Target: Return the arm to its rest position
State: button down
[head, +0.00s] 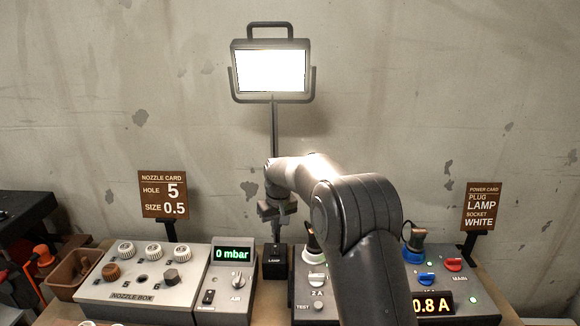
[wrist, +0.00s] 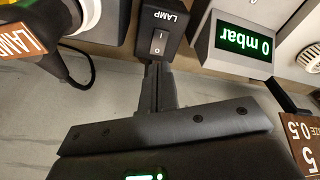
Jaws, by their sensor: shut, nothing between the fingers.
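My arm reaches forward over the bench in the head view, with its links in front of the power box. My gripper (head: 273,228) hangs above the black lamp switch box (head: 275,262), pointing down. In the wrist view, the closed fingers of my gripper (wrist: 155,80) show just beside the lamp switch box (wrist: 160,38), whose rocker is marked I and O. The gripper is shut and empty. I cannot tell whether the fingertips touch the box.
A lit lamp (head: 271,70) stands behind. The nozzle box (head: 132,297) and the air unit (head: 234,255) reading 0 mbar are left. The power box (head: 468,300), showing 0.8 A, is right. Cards (head: 163,194) and (head: 481,206) stand behind them. A brown bin (head: 68,275) is far left.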

jog(key=s+d+r+m+t, duration=0.1)
jog(key=s+d+r, duration=0.65)
jog(key=s, duration=0.25)
jog(key=s+d+r+m+t, duration=0.1)
jog(key=s+d+r+m, duration=0.1)
jog(key=s+d+r, duration=0.6)
jog(key=s+d+f+m+t, duration=0.1)
jog(key=s+d, duration=0.1)
jog(key=s, duration=1)
jog(key=s+d+m+t, duration=0.1)
jog(key=s+d, duration=0.2)
jog(key=s, duration=0.9)
jog(key=shift+s+d+f+m+h, duration=0.25)
jog(key=shift+s+f+m+h, duration=0.1)
jog(key=shift+f+m+h, duration=0.05)
